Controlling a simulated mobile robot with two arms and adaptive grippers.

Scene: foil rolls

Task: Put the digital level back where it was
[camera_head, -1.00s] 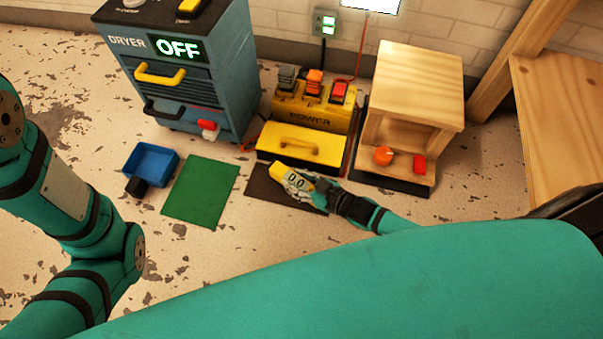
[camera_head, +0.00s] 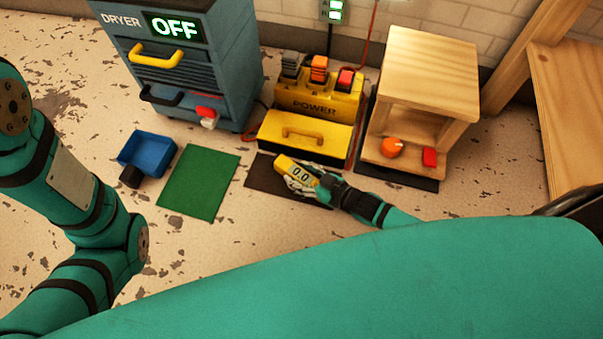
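The hand and level hide part of the mat.
A green mat (camera_head: 199,182) and a blue bin (camera_head: 148,154) lie to the left. Behind are a yellow lidded box (camera_head: 280,132), a yellow power unit (camera_head: 318,98) and the dryer cabinet (camera_head: 185,75). A wooden stand (camera_head: 430,70) is right. Floor in front of the mats is clear.

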